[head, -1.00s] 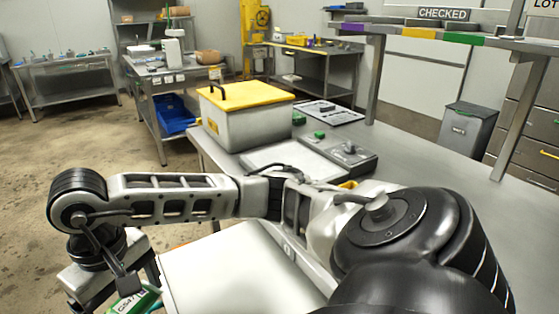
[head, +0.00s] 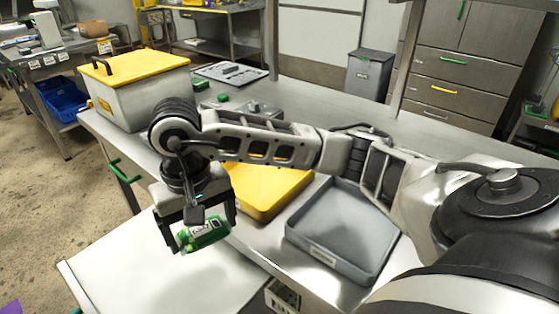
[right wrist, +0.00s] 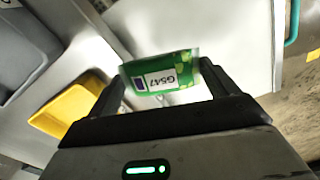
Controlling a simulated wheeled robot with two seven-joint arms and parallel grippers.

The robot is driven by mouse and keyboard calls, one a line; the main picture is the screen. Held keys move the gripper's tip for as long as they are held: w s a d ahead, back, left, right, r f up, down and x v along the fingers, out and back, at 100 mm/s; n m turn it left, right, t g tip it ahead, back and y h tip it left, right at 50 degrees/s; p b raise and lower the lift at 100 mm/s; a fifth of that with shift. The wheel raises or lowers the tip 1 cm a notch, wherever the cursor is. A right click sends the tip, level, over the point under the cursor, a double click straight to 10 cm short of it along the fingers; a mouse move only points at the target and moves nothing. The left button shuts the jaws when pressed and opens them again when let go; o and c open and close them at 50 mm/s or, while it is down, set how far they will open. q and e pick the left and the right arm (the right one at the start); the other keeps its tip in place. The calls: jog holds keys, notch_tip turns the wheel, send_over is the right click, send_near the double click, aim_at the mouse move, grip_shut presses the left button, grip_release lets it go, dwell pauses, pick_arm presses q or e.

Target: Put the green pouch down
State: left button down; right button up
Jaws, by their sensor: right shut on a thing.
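The green pouch (head: 203,234) has a white label and hangs in my right gripper (head: 205,222). The gripper is shut on it, with a finger at each side. In the head view the pouch is above the near edge of the steel bench, over the white surface (head: 165,268) in front. In the right wrist view the pouch (right wrist: 160,76) shows its label "G547" between the two fingers (right wrist: 163,92). It appears apart from the surface below. My left gripper is in neither view.
A yellow tray (head: 262,207) and a grey tray (head: 340,262) lie on the bench to the right of the pouch. A white box with a yellow lid (head: 135,63) stands at the bench's back left. A grey bin (head: 368,75) stands behind the bench.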

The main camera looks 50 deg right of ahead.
jog(key=m, duration=0.2)
jog(key=r+m, duration=0.1)
jog(key=m, duration=0.1)
jog(key=w+d+m, duration=0.1)
jog(key=m, duration=0.2)
jog(key=shift+r, duration=0.2)
jog(key=m, duration=0.2)
jog(key=r+m, duration=0.1)
jog(key=m, duration=0.1)
jog(key=w+m, duration=0.1)
jog(key=m, duration=0.1)
jog(key=shift+d+r+m, duration=0.15)
jog(key=shift+d+m, duration=0.2)
jog(key=shift+m, duration=0.05)
notch_tip(320, 180, up, 5)
jog(key=w+d+m, duration=0.2)
jog(key=d+m, duration=0.1)
jog(key=m, duration=3.4)
send_over(262, 181)
jog(key=a, duration=0.1)
notch_tip(262, 181, down, 6)
jog(key=shift+a+r+b, duration=0.1)
jog(key=shift+b, duration=0.35)
jog(key=shift+d+f, duration=0.35)
jog(key=shift+f, duration=0.15)
jog(key=shift+d+f, duration=0.2)
jog(key=shift+f, duration=1.55)
